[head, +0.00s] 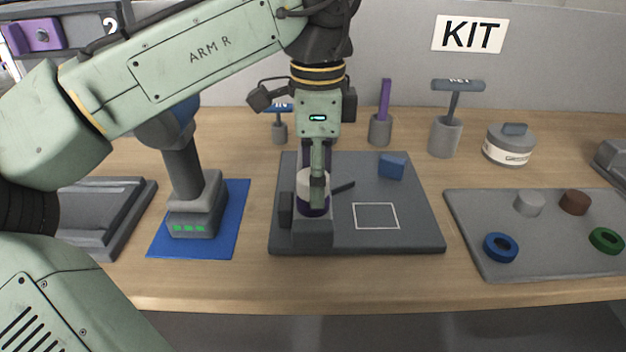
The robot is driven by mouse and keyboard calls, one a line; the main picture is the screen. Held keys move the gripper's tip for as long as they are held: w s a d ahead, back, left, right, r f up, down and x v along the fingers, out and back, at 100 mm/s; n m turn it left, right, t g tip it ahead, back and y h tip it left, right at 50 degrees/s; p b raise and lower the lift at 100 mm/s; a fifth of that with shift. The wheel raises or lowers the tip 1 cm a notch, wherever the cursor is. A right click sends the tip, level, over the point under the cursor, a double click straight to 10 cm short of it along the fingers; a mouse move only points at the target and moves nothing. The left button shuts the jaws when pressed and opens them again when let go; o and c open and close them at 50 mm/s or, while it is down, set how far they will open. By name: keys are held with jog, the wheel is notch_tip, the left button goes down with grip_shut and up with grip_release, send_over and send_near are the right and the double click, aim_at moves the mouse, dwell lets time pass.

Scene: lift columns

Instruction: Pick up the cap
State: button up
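What looks like the cap is a cream-white round top (304,184) on a dark purple round body (313,210). The body stands upright in a grey fixture (312,234) at the front left of the grey board. My gripper (318,188) points straight down at the cap from above. One finger overlaps the front of the cap and hides part of it. The other finger is mostly hidden, so I cannot tell whether the fingers touch or grip the cap. A short dark bar (343,187) sticks out to the right of the body.
The grey board (420,225) also carries a blue block (391,166) and a white square outline (376,203). A tray (550,258) with discs and rings lies to the right. Upright tool holders (445,137) and a round container (510,146) stand behind. A blue mat (236,215) lies left.

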jog(key=c, duration=1)
jog(key=shift+r, duration=0.7)
notch_tip(320, 180, up, 2)
jog(key=shift+r, duration=0.15)
jog(key=shift+s+d+r+b, duration=0.3)
jog(key=shift+s+d, duration=0.15)
jog(key=shift+s, duration=2.2)
jog(key=shift+s+d+r+b, duration=0.3)
jog(key=shift+s+d, duration=0.1)
jog(key=shift+s, duration=2.25)
jog(key=shift+s+d+r+b, duration=0.25)
jog(key=shift+s+d, duration=0.2)
jog(key=shift+s, duration=2.2)
